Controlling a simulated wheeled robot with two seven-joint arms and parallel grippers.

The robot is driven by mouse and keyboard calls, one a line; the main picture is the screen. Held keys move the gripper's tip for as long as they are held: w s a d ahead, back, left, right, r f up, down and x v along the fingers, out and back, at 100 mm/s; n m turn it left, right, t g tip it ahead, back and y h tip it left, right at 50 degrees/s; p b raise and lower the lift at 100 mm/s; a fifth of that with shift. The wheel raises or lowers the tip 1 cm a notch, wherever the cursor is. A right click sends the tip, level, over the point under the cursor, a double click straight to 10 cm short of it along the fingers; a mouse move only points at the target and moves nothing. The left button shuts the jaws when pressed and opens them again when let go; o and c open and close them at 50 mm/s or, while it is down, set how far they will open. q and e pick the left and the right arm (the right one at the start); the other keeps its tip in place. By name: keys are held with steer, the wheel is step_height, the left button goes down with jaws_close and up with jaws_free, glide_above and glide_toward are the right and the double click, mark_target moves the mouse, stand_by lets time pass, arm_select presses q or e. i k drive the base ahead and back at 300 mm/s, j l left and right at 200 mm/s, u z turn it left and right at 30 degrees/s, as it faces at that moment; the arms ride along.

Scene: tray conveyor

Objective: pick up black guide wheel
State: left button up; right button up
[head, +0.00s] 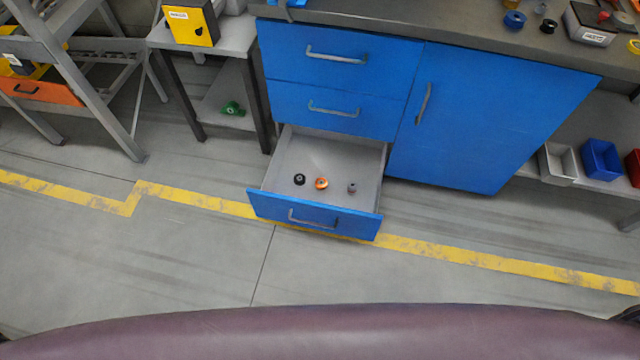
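A small black wheel (299,179) lies in the open bottom drawer (315,152) of the blue cabinet, left of an orange wheel (321,183) and a small grey part (351,188). The three are apart from each other on the drawer floor. Another small black round part (548,26) is on the worktop at the upper right, beside a blue wheel (514,20). Neither of my grippers is in view.
The blue cabinet (480,120) has two shut upper drawers and a shut door. Grey, blue (601,160) and red bins stand on a low shelf at the right. A metal rack (75,75) stands at the left. The floor before the drawer is clear, with a yellow line.

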mark_target(299, 179)
steer(key=i+j, duration=0.15)
steer(key=j, duration=0.2)
steer(key=i+j+z, duration=0.15)
steer(key=j, duration=0.15)
steer(key=i+j, duration=0.15)
steer(key=j, duration=0.2)
steer(key=i+j+z, duration=0.1)
steer(key=j, duration=0.25)
